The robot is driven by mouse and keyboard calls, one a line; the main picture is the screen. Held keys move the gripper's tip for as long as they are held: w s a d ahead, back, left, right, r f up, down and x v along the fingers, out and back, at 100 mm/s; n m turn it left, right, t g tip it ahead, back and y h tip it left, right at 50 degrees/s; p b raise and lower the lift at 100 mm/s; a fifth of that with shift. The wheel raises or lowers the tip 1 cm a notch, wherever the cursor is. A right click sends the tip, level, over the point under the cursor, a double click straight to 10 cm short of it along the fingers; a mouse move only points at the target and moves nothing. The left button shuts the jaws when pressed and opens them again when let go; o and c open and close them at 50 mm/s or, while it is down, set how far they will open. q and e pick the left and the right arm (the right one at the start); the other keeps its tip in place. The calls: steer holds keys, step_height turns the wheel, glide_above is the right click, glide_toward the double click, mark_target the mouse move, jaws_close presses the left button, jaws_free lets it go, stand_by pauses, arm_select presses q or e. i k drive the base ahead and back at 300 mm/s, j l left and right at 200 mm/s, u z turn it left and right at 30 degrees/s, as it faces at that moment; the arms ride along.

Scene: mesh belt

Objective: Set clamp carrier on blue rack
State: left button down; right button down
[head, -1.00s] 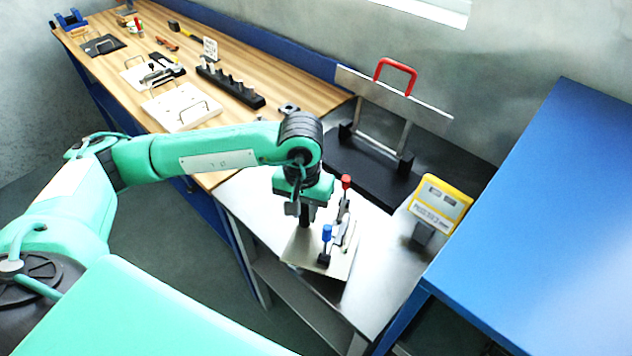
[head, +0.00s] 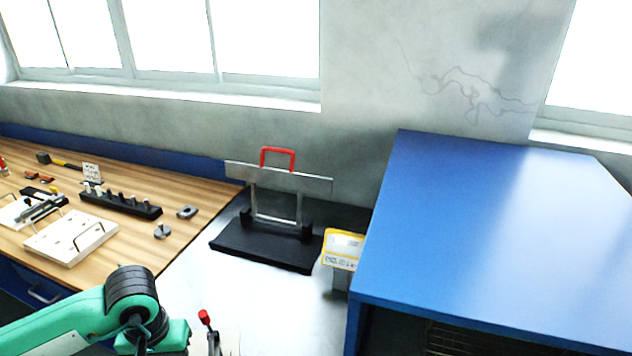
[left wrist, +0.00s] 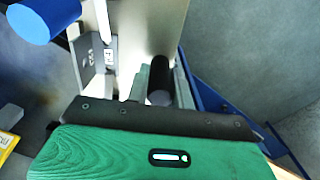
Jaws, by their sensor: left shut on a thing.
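The clamp carrier is a metal plate with toggle clamps. In the head view only its red-tipped clamp handle (head: 205,318) and a bit of plate show at the bottom edge. In the left wrist view its plate (left wrist: 150,25) and a blue clamp handle (left wrist: 45,15) show at the top. My left gripper (left wrist: 160,85) is shut on the carrier at a dark round post; its fingertips are partly hidden. In the head view the gripper is cut off below the frame. The blue rack (head: 490,230), with a broad flat top, stands at the right. My right gripper is not in view.
A black stand (head: 265,247) with a metal frame and red handle stands on the metal table. A yellow-edged display (head: 343,249) stands beside the rack. A wooden bench (head: 190,235) with tools is at left. The rack's top is clear.

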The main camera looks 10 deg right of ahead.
mark_target(536, 255)
steer(key=k+u, duration=0.1)
steer(key=u, duration=0.3)
steer(key=k+u, duration=0.15)
steer(key=u, duration=0.25)
steer(key=k+u, duration=0.1)
steer(key=u, duration=0.3)
steer(key=k+l+u, duration=0.15)
steer(key=k+u, duration=0.2)
steer(key=k, duration=0.2)
steer(key=k+z, duration=0.1)
steer(key=z, duration=0.3)
steer(key=k+z, duration=0.1)
steer(key=z, duration=0.35)
steer(key=k+z, duration=0.1)
steer(key=z, duration=0.7)
steer(key=k+l+z, duration=0.15)
steer(key=z, duration=0.3)
